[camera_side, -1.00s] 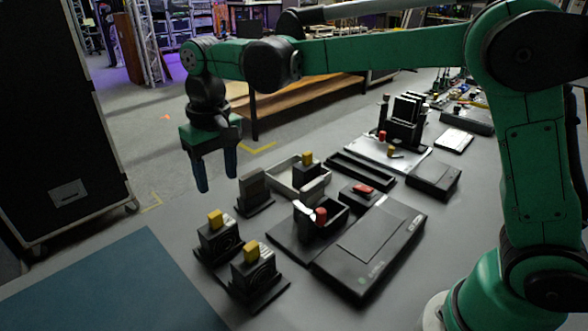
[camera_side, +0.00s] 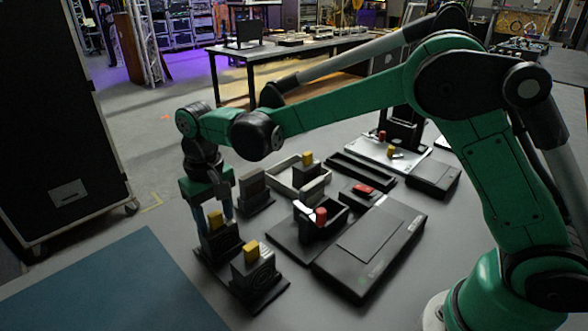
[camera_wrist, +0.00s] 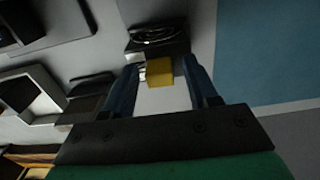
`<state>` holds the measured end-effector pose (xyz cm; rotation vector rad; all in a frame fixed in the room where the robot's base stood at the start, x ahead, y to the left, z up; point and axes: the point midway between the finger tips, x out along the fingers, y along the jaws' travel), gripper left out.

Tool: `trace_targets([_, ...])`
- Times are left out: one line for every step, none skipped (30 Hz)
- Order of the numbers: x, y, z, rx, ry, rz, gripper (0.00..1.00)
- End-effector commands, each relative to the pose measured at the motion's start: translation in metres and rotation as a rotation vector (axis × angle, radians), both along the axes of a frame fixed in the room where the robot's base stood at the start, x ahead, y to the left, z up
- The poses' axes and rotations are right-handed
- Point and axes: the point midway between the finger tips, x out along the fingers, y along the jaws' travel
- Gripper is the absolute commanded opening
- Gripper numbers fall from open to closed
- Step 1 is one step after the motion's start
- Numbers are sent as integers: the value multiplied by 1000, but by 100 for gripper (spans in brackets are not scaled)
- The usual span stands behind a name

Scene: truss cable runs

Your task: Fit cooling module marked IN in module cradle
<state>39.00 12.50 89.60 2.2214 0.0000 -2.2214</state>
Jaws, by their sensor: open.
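Two dark modules with yellow grips stand at the front left of the table in the side view: one is the rear-left module (camera_side: 221,242), the other the nearer module (camera_side: 256,274). Their faces show round fan-like patterns, but I cannot read an IN mark on either. My gripper (camera_side: 214,212) is lowered over the rear-left module, pointing down. In the wrist view its open fingers (camera_wrist: 160,68) stand on either side of the yellow grip (camera_wrist: 159,76), with gaps visible. I cannot tell for certain which holder is the module cradle.
A black open-topped holder with a red knob (camera_side: 321,216) stands right of the modules, beside a flat black case (camera_side: 372,252). A pale frame (camera_side: 285,176) with another yellow-topped part lies behind. A grey upright block (camera_side: 252,185) stands close behind my gripper. A blue mat (camera_side: 110,285) lies clear at left.

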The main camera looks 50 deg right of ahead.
Motion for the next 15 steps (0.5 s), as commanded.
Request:
trace_targets([0, 0, 0, 0, 0, 0, 53])
trace_targets([0, 0, 0, 0, 0, 0, 53])
trace_targets([0, 0, 0, 0, 0, 0, 53])
trace_targets([0, 0, 0, 0, 0, 0, 53])
trace_targets([0, 0, 0, 0, 0, 0, 53])
trace_targets([0, 0, 0, 0, 0, 0, 53])
trace_targets([0, 0, 0, 0, 0, 0, 44])
trace_targets([0, 0, 0, 0, 0, 0, 36])
trace_targets([0, 0, 0, 0, 0, 0, 24])
trace_targets([0, 0, 0, 0, 0, 0, 16])
trace_targets([0, 0, 0, 0, 0, 0, 7])
trace_targets([0, 0, 0, 0, 0, 0, 0])
trace_targets([0, 0, 0, 0, 0, 0, 0])
trace_targets([0, 0, 0, 0, 0, 0, 0])
trace_targets([0, 0, 0, 0, 0, 0, 0])
